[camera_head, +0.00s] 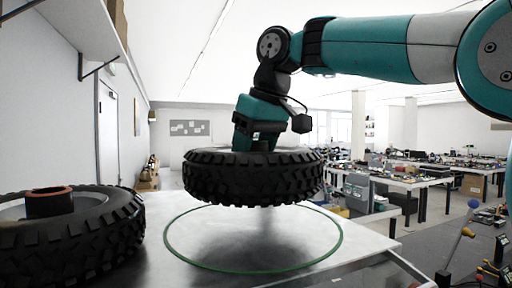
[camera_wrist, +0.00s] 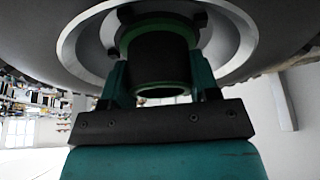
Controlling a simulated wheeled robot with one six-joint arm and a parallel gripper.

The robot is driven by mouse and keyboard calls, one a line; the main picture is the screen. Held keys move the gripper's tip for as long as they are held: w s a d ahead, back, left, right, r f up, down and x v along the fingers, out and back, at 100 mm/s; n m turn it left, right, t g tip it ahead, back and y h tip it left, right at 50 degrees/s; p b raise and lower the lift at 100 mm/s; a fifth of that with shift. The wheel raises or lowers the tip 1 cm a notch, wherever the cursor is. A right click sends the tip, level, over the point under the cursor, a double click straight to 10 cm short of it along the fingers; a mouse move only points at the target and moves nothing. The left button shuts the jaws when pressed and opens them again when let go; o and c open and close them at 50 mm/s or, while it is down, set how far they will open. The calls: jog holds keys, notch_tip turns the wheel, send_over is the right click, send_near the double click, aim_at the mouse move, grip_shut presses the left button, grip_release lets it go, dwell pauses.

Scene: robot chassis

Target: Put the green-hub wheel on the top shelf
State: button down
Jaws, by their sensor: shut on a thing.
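The green-hub wheel (camera_head: 253,178) is a black knobbly tyre lying flat in the air above the table, in the middle of the head view. My gripper (camera_wrist: 160,85) is shut on its hub (camera_wrist: 157,62), a dark cylinder with green rings, which shows in the wrist view inside a pale rim. In the head view the tyre hides the fingers and the hub. The white shelf (camera_head: 85,25) is on the left wall at the upper left, on dark brackets; the wheel is lower and to its right.
A second wheel (camera_head: 75,240) with an orange-rimmed hub lies on the table at the left. A green ring (camera_head: 250,271) marks the bare metal tabletop (camera_head: 165,262) under the held wheel. Boxes (camera_head: 118,22) stand on the shelf. Cluttered workbenches (camera_head: 410,182) are far back right.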

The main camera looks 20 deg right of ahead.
jog(key=shift+f+b, duration=2.55)
jog(key=shift+f, duration=0.1)
jog(key=shift+f+b, duration=0.5)
jog(key=shift+c, duration=1.4)
grip_release()
